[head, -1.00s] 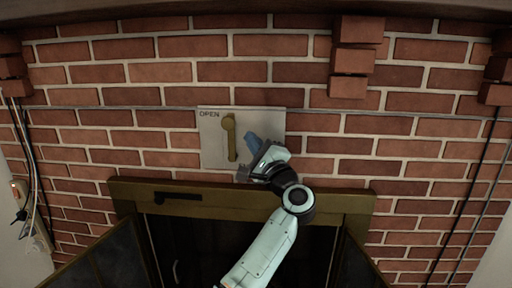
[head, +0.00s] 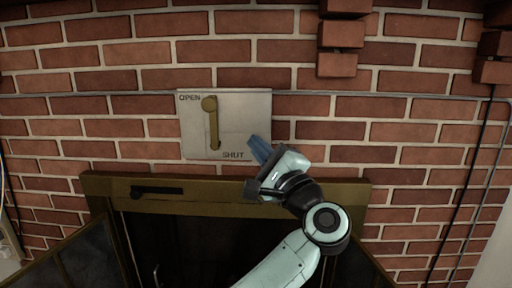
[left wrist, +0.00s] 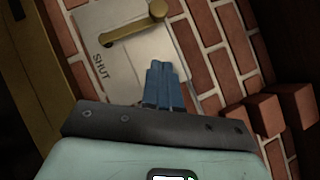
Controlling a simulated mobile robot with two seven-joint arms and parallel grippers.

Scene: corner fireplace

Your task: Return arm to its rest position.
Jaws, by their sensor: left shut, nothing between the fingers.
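In the left wrist view the fingers (left wrist: 164,84) point toward the plate, apart from the lever. The brass lever (head: 212,125) on the pale plate (head: 245,110) hangs down, between the words OPEN at upper left and SHUT at lower right. The lever also shows in the left wrist view (left wrist: 133,30). My right gripper is not in view.
A brass-framed fireplace (head: 230,196) with dark doors (head: 50,268) swung outward stands below the plate. Bricks jut out (head: 340,35) at upper right. Cables (head: 470,185) run down the wall at right. The wall left of the plate is clear of my arm.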

